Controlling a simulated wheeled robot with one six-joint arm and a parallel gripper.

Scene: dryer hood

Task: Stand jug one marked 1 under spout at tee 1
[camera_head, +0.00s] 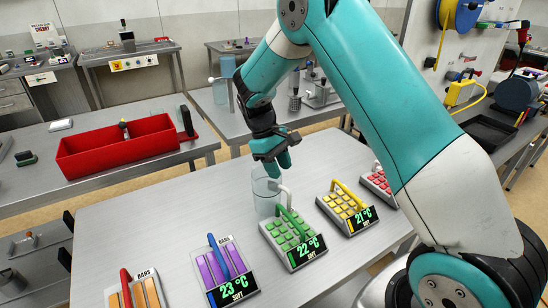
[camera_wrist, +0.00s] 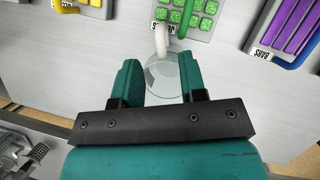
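A clear cylindrical jug (camera_head: 263,200) with a white handle (camera_head: 285,192) stands on the grey table behind the green-block tray; no number on it is readable. My gripper (camera_head: 271,168) is just above the jug, pointing down. In the wrist view my gripper (camera_wrist: 160,82) has its two teal fingers apart, with the jug's round clear outline (camera_wrist: 163,72) between and beyond them. The jug's white handle (camera_wrist: 160,40) points toward the green tray. I see no clear grip on the jug. Another clear bluish vessel (camera_head: 224,92) stands on the back bench. I cannot identify the spout or tee 1.
Trays of green (camera_head: 290,232), yellow (camera_head: 345,206), red (camera_head: 379,183), purple (camera_head: 222,270) and orange (camera_head: 136,292) pieces line the table's front, with raised handles. A red bin (camera_head: 118,150) is on the left bench. Bare table lies left of the jug.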

